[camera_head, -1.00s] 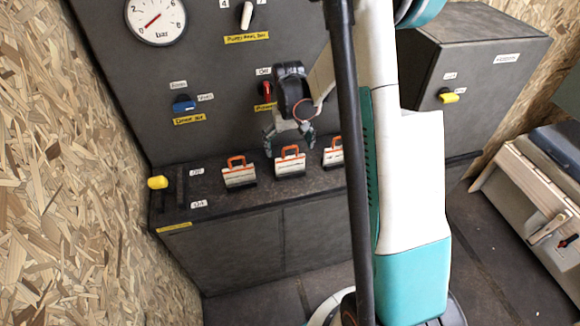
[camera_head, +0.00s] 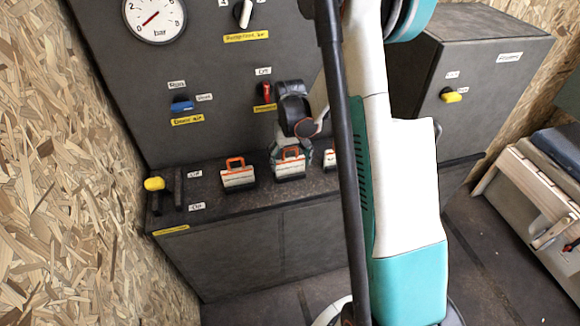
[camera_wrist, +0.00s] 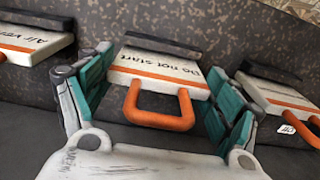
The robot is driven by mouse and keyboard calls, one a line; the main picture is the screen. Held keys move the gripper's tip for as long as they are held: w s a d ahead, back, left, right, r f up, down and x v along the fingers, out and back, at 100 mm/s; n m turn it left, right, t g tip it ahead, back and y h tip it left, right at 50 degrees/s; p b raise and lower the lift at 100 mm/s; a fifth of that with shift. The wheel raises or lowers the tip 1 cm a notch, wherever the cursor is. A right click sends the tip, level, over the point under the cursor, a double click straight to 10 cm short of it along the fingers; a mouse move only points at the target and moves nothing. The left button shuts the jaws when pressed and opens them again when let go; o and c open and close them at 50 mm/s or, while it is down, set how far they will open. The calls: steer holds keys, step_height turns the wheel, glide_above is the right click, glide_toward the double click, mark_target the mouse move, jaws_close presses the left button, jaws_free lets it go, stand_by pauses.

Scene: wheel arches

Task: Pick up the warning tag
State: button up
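Three white tags with orange handles stand in a row on the dark console ledge. The middle tag (camera_head: 289,165) reads "Do not start" in the wrist view (camera_wrist: 160,66), with its orange loop handle toward the camera. My gripper (camera_head: 290,156) is lowered over this tag. In the wrist view my gripper (camera_wrist: 160,100) has its teal fingers apart, one on each side of the tag; small gaps seem to remain.
A yellow-knobbed lever (camera_head: 155,184) stands at the ledge's left end. The panel behind carries a gauge (camera_head: 155,18), a blue knob (camera_head: 182,104) and a red switch (camera_head: 267,92). A chipboard wall (camera_head: 70,170) closes the left side. The neighbouring tags stand close beside my fingers.

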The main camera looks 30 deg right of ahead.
steer(key=shift+r, duration=0.15)
step_height(320, 180, up, 20)
steer(key=p, duration=0.6)
steer(key=shift+p, duration=0.35)
